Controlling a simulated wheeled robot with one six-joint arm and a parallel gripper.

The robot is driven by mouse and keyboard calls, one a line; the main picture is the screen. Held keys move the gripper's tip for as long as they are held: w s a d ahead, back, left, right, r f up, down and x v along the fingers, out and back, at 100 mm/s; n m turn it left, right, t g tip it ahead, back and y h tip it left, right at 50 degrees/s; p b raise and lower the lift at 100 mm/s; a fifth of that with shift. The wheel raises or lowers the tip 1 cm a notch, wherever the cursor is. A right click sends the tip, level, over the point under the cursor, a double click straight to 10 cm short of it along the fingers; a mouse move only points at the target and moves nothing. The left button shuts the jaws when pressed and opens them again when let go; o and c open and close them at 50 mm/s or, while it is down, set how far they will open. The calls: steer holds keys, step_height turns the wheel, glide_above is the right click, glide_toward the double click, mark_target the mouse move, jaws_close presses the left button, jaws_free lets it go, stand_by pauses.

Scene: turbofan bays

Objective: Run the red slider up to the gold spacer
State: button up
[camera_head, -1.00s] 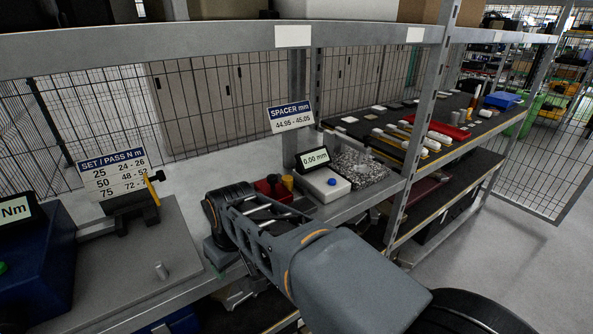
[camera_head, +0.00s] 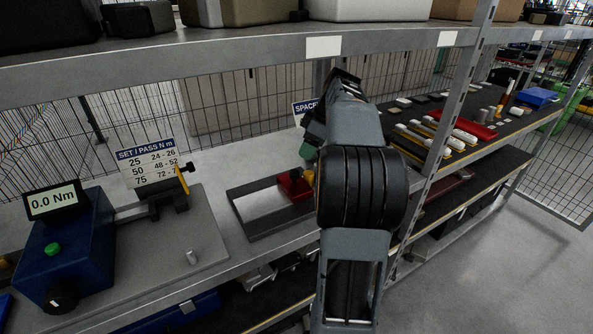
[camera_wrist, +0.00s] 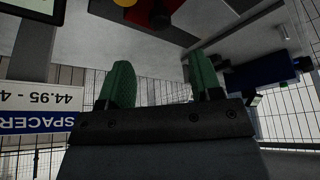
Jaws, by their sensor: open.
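The red slider (camera_head: 290,187) sits at the right end of a bright plate on a dark base on the shelf. A small piece of the gold spacer (camera_head: 309,177) shows just right of it, partly hidden by my arm. In the wrist view the red slider (camera_wrist: 143,12) and the gold spacer (camera_wrist: 125,2) are at the top edge, apart from my fingers. My gripper (camera_wrist: 162,82) has two green fingers spread apart with nothing between them. In the head view one green fingertip (camera_head: 307,151) shows above and behind the slider; the rest is hidden.
A blue torque box (camera_head: 75,245) reading 0.0 Nm and a plate with a clamp (camera_head: 165,195) stand at the left. The spacer sign (camera_head: 304,112) is behind my arm. A shelf post (camera_head: 455,110) rises at the right. The upper shelf (camera_head: 240,55) hangs overhead.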

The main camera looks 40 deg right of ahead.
mark_target(296, 171)
steer(key=x, duration=1)
steer(key=shift+c, duration=0.3)
steer(key=c, duration=0.8)
steer(key=shift+d+f+b, duration=0.1)
steer(key=shift+d+b, duration=0.05)
steer(key=shift+b, duration=0.2)
